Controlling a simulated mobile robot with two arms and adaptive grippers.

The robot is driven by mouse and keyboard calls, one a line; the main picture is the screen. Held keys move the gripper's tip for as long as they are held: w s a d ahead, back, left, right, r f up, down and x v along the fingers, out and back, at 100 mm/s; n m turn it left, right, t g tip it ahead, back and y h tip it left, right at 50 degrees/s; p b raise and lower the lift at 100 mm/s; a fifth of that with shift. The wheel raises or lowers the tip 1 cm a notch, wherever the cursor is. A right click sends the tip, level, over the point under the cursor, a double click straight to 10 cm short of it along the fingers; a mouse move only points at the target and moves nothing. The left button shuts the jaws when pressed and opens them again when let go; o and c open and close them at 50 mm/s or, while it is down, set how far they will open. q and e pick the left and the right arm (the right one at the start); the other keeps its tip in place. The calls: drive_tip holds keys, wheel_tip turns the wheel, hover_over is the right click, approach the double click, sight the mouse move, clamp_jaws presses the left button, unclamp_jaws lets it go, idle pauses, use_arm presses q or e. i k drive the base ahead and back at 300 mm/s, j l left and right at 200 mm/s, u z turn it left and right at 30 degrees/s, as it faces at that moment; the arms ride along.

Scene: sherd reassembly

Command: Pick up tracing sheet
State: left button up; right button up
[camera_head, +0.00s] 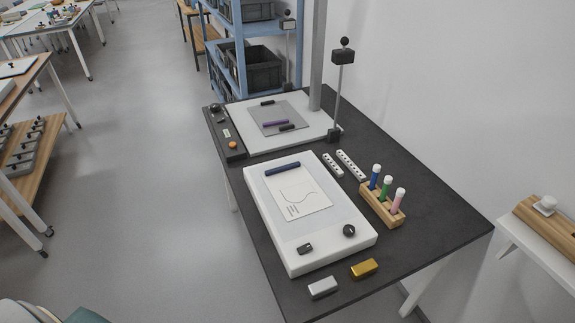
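A pale tracing sheet (310,204) with a thin curved line and small lines of text lies flat on a white light box (279,245) on the dark table. A dark blue bar (283,168) lies along the sheet's far edge. I cannot tell if the bar is fixed to the sheet. The sheet's near part is uncovered. Neither of my grippers is in view.
A silver block (322,288) and a gold block (364,269) lie at the dark table's (440,215) near edge. A wooden rack (379,209) with blue, green and pink markers stands right of the box. A white board (241,112) and a thin stand (337,95) are behind.

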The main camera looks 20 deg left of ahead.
sight(273, 116)
drive_tip(key=j+z, duration=0.7)
drive_tip(key=z, duration=0.2)
drive_tip(key=k+j+z, duration=0.15)
drive_tip(key=z, duration=0.3)
drive_tip(key=k+j+z, duration=0.1)
drive_tip(key=j+z, duration=0.15)
drive_tip(key=z, duration=0.2)
drive_tip(key=k+j+z, duration=0.1)
drive_tip(key=j+z, duration=0.15)
drive_tip(key=z, duration=0.2)
drive_tip(key=k+j+z, duration=0.2)
drive_tip(key=z, duration=0.25)
drive_tip(key=k+j+z, duration=0.15)
drive_tip(key=z, duration=0.3)
drive_tip(key=k+z, duration=0.2)
drive_tip(key=z, duration=0.25)
drive_tip(key=k+j+z, duration=0.2)
drive_tip(key=k+z, duration=0.55)
drive_tip(key=k+u, duration=0.25)
drive_tip(key=k, duration=0.25)
drive_tip(key=k+j+u, duration=0.1)
drive_tip(key=k+u, duration=0.15)
drive_tip(key=k, duration=0.2)
drive_tip(key=k+j+u, duration=0.2)
drive_tip(key=k, duration=0.3)
